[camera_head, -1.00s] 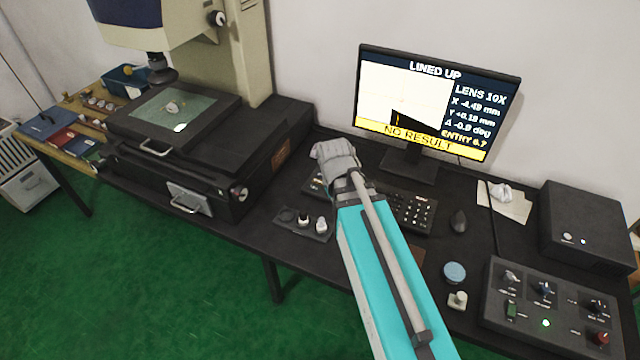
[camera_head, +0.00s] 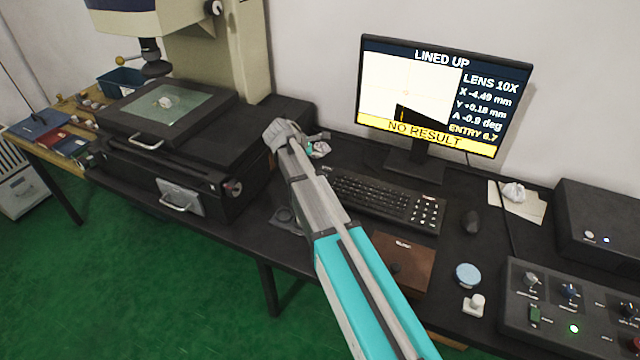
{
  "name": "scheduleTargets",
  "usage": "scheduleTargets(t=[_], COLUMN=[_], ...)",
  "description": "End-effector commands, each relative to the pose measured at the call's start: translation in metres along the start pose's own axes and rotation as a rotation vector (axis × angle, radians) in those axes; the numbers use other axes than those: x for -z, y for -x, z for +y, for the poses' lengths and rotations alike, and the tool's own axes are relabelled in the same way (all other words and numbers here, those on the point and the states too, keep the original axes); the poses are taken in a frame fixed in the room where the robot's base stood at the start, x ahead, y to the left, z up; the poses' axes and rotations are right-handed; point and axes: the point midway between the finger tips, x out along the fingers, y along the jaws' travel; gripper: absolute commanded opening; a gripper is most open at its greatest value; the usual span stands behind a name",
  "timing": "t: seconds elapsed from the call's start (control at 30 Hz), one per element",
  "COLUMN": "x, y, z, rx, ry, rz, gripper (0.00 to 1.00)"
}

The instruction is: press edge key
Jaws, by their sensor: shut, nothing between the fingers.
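The monitor (camera_head: 436,98) reads "LINED UP", with a yellow "NO RESULT" bar. A dark shape stands in its white picture area. The black keyboard (camera_head: 385,203) lies below the monitor. I cannot make out a key marked edge; my arm hides the ground left of and below the keyboard. My gripper (camera_head: 275,131) is shut and empty. It is at the upper left of the keyboard, beside the measuring machine's right side in the picture. Its height above the table cannot be told.
The measuring machine (camera_head: 150,160) carries a glass stage with a small part. A small dark panel (camera_head: 283,220) is mostly behind my arm. A small coloured item (camera_head: 318,149) lies beside my gripper. The mouse (camera_head: 471,222), a brown box (camera_head: 405,262) and a control box (camera_head: 560,305) stand right.

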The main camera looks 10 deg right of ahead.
Motion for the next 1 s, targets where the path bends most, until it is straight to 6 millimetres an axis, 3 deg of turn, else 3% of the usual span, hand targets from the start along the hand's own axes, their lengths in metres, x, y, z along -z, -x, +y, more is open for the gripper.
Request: scheduleTargets(t=[0.47,1.0], x=[0.002,0.023], y=[-0.005,-0.034], z=[-0.004,-0.025], rx=[0.002,0.003], ry=[-0.004,-0.005], rz=[0.001,0.001], gripper=[0.0,0.0])
